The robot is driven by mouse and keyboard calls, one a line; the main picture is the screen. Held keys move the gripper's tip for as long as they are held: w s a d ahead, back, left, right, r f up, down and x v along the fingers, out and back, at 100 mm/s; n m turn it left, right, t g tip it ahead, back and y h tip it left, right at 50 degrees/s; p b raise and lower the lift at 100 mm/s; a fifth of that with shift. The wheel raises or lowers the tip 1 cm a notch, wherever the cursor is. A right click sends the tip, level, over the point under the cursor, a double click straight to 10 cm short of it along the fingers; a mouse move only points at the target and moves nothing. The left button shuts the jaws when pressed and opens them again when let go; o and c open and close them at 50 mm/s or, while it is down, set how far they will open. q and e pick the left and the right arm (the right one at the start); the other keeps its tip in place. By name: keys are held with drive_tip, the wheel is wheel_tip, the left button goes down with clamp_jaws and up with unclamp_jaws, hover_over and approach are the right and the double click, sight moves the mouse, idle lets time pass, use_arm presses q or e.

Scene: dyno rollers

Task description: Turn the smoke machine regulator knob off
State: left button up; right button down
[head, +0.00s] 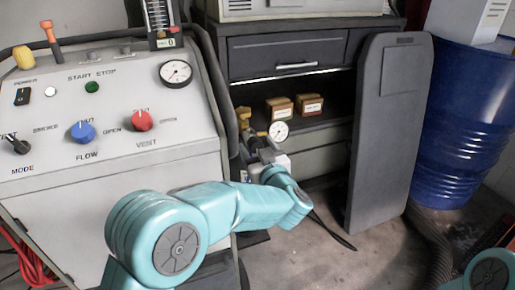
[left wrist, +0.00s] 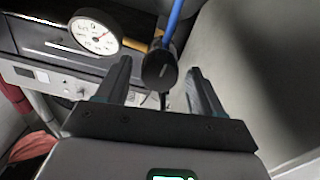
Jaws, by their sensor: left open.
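The regulator shows in the left wrist view as a round black knob (left wrist: 159,72) with a pale line on its face. A brass fitting and a white dial gauge (left wrist: 95,35) are to its left. In the head view the gauge (head: 279,131) is at the side of the smoke machine (head: 120,170). My left gripper (left wrist: 160,76) is open, its fingers on either side of the knob in the picture; I cannot tell whether they touch it. In the head view my left gripper (head: 264,152) is just below the gauge, and the knob is hard to make out there. My right gripper is out of view.
The machine's panel has a blue flow knob (head: 82,131), a red vent knob (head: 141,120) and a black mode knob (head: 17,144). A blue hose (left wrist: 173,20) runs above the regulator knob. A grey panel (head: 390,135) and a blue barrel (head: 465,120) stand right.

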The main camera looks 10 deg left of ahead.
use_arm(q)
drive_tip(key=c, duration=1.1)
drive_tip(key=shift+o, duration=0.2)
